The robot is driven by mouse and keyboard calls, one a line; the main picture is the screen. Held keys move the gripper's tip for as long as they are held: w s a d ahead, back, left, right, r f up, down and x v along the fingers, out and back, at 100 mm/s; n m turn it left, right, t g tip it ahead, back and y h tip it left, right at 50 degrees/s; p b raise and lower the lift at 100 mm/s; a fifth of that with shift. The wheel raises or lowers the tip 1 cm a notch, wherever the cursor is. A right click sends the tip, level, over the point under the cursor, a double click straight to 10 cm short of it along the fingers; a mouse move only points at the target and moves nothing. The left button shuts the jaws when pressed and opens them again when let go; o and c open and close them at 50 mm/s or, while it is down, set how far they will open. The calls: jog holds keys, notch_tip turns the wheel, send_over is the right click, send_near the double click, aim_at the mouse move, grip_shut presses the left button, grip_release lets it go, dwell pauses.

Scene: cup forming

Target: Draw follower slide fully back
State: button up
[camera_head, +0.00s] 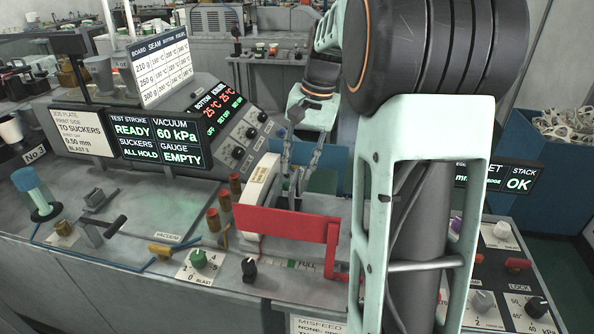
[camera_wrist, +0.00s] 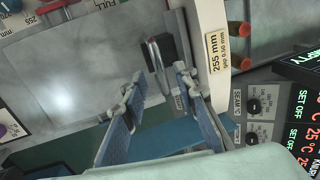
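My gripper (camera_head: 296,172) points down behind the red bar, its two fingers apart. The wrist view shows the gripper (camera_wrist: 160,82) open, with nothing seen between its pads. A dark block with a thin metal handle (camera_wrist: 156,62), which looks like the follower slide, lies just beyond the fingertips. The handle's near end is close to the right fingertip; I cannot tell whether they touch. In the head view the slide is mostly hidden by the red bar and my arm.
A red bar (camera_head: 285,224) stands in front of the gripper, above a scale marked "FULL" (camera_head: 305,265). A white curved housing (camera_head: 256,195) and brown posts (camera_head: 213,220) are to the left. Display panels (camera_head: 150,137) stand further left. A blue panel (camera_wrist: 190,138) is near the fingers.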

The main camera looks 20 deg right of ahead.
jog(key=shift+w+a+f, duration=0.1)
jog(key=shift+a+f, duration=0.1)
jog(key=shift+f, duration=0.85)
grip_shut()
